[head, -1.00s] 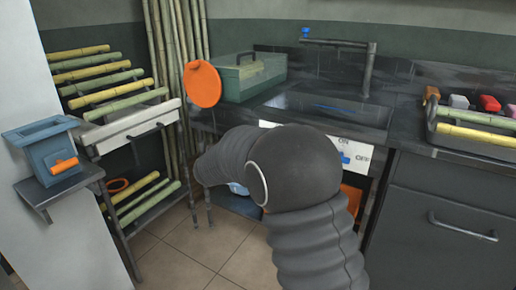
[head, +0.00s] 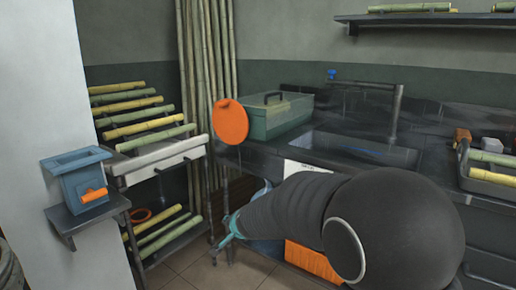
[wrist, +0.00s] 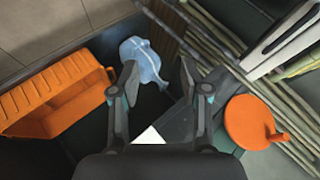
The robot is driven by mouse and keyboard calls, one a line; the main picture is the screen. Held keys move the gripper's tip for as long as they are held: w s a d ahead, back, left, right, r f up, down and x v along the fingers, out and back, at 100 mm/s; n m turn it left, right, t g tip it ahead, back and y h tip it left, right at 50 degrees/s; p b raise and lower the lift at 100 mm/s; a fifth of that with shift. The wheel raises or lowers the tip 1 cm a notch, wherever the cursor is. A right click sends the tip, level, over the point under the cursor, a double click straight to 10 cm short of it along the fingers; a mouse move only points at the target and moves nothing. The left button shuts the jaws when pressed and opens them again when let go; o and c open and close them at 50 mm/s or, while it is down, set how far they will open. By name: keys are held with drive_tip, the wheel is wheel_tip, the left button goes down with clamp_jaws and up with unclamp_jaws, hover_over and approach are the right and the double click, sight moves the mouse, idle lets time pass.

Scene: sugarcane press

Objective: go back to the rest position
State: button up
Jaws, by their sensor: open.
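My gripper (wrist: 158,88) is open in the wrist view, with its two fingers apart and nothing held between them. In the head view my gripper (head: 228,235) shows as a small teal part at the end of my dark arm, low and left of the middle, in front of the counter. In the wrist view a light blue jug-like object (wrist: 143,62) lies beyond the fingertips, apart from them. It is partly hidden behind my arm in the head view.
An orange crate (wrist: 60,92) stands left of my gripper. An orange disc (head: 230,121) is close to the counter. A rack of cane (head: 130,118) and a blue-grey box (head: 75,178) on a wall shelf are at left. A sink (head: 355,147) and green toolbox (head: 275,116) are behind.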

drive_tip(key=s+d+r+n+g+h, duration=0.1)
drive_tip(key=s+d+r+n, duration=0.1)
drive_tip(key=s+d, duration=0.5)
drive_tip(key=s+d+r+n+g+h, duration=0.1)
drive_tip(key=s+d, duration=0.7)
drive_tip(key=s, duration=0.8)
drive_tip(key=s+d+r+n+g+h, duration=0.1)
drive_tip(key=s+d+r+n, duration=0.3)
drive_tip(key=s+d, duration=0.4)
drive_tip(key=s, duration=0.4)
drive_tip(key=shift+s+g+h, duration=0.3)
drive_tip(key=shift+s+h, duration=0.05)
drive_tip(key=shift+h, duration=0.05)
